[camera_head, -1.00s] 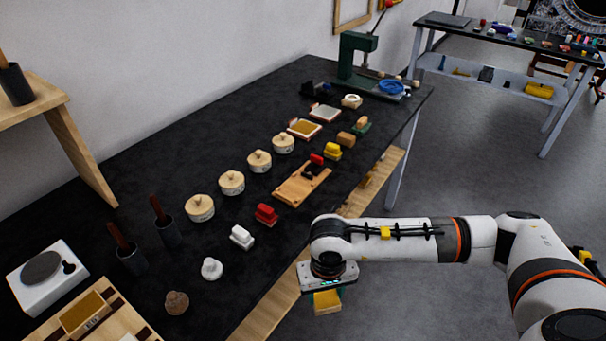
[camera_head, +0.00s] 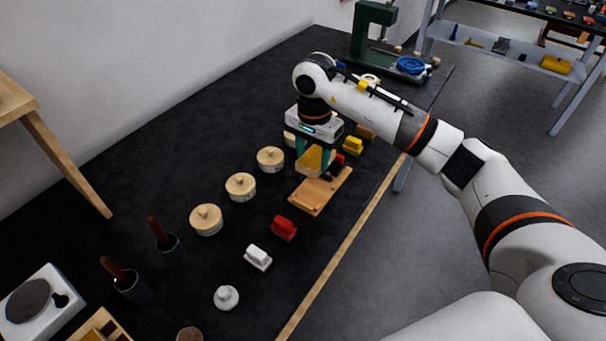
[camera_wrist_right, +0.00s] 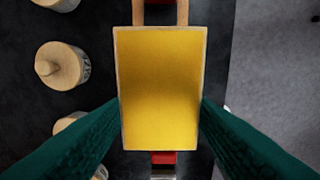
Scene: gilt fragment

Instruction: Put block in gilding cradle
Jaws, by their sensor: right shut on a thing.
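The block (camera_head: 312,162) is wood-edged with a broad gold face. My right gripper (camera_head: 314,168) is shut on it, with a teal finger at each side. In the right wrist view the block (camera_wrist_right: 160,88) fills the middle between the fingers. A flat wooden board (camera_head: 312,197), which may be the gilding cradle, lies on the black table just below and in front of the block in the head view. I cannot tell whether the block touches it. A wooden part (camera_wrist_right: 160,12) shows past the block in the wrist view; its identity is unclear. My left gripper is not in view.
Round lidded pots (camera_head: 240,186) stand in a row left of the board. A red block (camera_head: 284,228), a yellow block (camera_head: 353,146) and a white block (camera_head: 258,257) stand nearby. A green press (camera_head: 372,35) is at the back.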

